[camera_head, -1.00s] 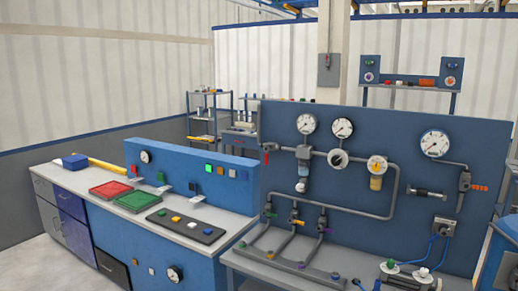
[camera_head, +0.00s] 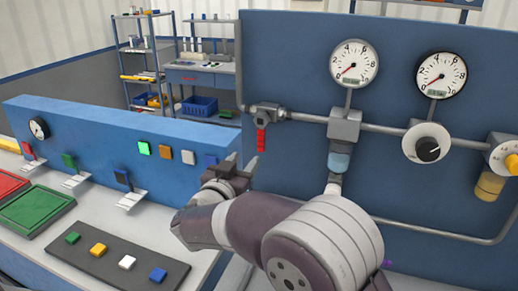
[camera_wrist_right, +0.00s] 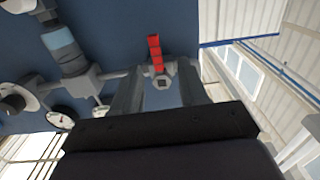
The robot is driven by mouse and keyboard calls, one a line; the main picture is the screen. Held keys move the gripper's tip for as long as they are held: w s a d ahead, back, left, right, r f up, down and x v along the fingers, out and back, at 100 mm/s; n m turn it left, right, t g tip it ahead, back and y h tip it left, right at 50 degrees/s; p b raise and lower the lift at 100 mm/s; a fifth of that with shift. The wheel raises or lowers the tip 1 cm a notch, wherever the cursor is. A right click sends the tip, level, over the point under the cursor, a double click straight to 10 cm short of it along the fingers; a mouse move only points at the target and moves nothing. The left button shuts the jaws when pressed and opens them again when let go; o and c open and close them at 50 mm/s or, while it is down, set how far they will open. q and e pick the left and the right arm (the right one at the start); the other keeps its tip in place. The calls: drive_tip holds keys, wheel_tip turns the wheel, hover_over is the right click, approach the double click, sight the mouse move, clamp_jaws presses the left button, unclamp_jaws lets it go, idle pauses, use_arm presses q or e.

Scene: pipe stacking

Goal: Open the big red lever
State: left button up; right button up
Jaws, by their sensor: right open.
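The red lever (camera_head: 261,140) hangs straight down from a grey valve (camera_head: 267,114) at the left end of the pipe on the blue panel. My right gripper (camera_head: 240,163) is just below and left of the lever, open and empty, apparently apart from it. In the right wrist view, the red lever (camera_wrist_right: 154,52) points up the picture. It lies in line with the gap between the two fingers of my right gripper (camera_wrist_right: 158,84); how far beyond the tips it is, I cannot tell. My left gripper is in neither current view.
Two gauges (camera_head: 354,63) (camera_head: 440,75) and a knob (camera_head: 427,145) are right of the valve. A lower blue panel (camera_head: 100,150) with small levers and coloured buttons stands left, behind red and green trays. Shelves (camera_head: 140,60) stand behind.

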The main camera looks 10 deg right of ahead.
sight(260, 143)
drive_tip(key=w+d, duration=0.1)
drive_tip(key=w+d+r+p, duration=0.1)
drive_tip(key=w+d, duration=0.1)
drive_tip(key=d, duration=0.1)
drive_tip(key=shift+w+r, duration=0.25)
drive_tip(key=x, duration=0.3)
drive_tip(key=f+p+x, duration=0.1)
drive_tip(key=x, duration=0.1)
drive_tip(key=shift+w+a, duration=0.2)
drive_tip(key=shift+a, duration=0.15)
drive_tip(key=shift+d, duration=0.1)
drive_tip(key=shift+s+r, duration=0.2)
drive_tip(key=shift+s, duration=0.05)
use_arm(q)
drive_tip(key=r, duration=0.1)
drive_tip(key=s+r, duration=0.1)
drive_tip(key=r, duration=0.1)
use_arm(e)
drive_tip(key=shift+w, duration=0.1)
clamp_jaws()
